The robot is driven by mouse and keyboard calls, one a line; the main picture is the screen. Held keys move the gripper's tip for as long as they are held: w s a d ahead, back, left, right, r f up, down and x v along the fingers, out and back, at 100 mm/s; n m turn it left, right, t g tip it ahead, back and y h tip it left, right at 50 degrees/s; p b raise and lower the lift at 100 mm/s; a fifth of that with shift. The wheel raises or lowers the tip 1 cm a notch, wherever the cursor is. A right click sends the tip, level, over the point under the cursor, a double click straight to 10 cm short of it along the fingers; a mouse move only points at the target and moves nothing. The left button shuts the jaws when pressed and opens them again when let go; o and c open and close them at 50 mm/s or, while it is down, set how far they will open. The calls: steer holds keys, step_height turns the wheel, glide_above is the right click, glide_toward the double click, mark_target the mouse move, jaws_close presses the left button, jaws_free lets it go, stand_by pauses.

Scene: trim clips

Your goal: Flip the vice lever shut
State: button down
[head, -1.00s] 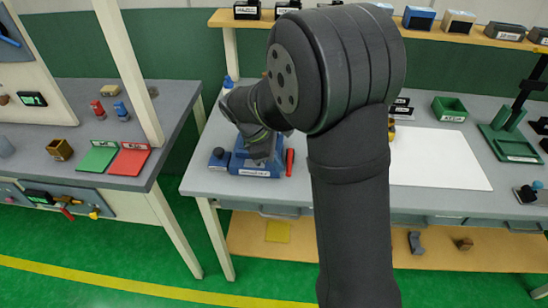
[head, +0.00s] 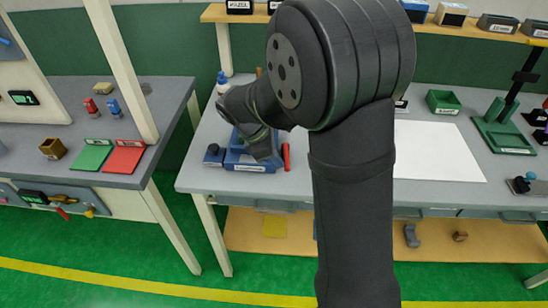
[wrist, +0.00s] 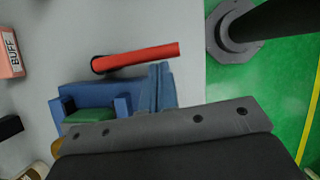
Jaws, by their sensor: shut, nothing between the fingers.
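The blue vice (head: 238,157) stands near the left end of the workbench, partly hidden by my gripper. Its red lever (head: 286,157) shows on the vice's right side. In the wrist view the lever (wrist: 140,58) runs from a dark pivot at its left end out to the right. A green block (wrist: 90,110) sits between the blue walls of the vice (wrist: 80,94). My gripper (wrist: 160,68) is shut and empty, its tips close to the lever's middle; I cannot tell whether they touch it. In the head view my gripper reaches down over the vice.
A white sheet (head: 435,152) and a green bin (head: 443,102) lie to the right on the workbench (head: 222,185). A dark, round-based post (wrist: 228,35) shows at the wrist view's upper right. A pink box (wrist: 8,55) is at its left edge.

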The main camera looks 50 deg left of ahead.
steer(key=d+n, duration=0.1)
steer(key=w+d+n+y, duration=0.1)
steer(key=n, duration=0.1)
steer(key=shift+w+t, duration=0.15)
steer(key=shift+t, duration=0.15)
steer(key=w+n+y, duration=0.1)
steer(key=w+d+n, duration=0.1)
steer(key=n, duration=0.1)
steer(key=shift+d+n+t+y, duration=0.25)
steer(key=shift+n+t+y, duration=0.05)
steer(key=shift+y, duration=0.1)
steer(key=w+n+y, duration=0.1)
steer(key=n, duration=0.1)
steer(key=w+n+y, duration=0.1)
steer(key=w+n, duration=0.1)
steer(key=shift+w+d+n, duration=0.1)
steer(key=shift+d+n, duration=0.2)
steer(key=shift+d, duration=0.1)
steer(key=shift+w, duration=0.55)
steer(key=shift+r, duration=0.1)
steer(key=v, duration=1)
steer(key=shift+w+d, duration=0.2)
steer(key=shift+d, duration=0.05)
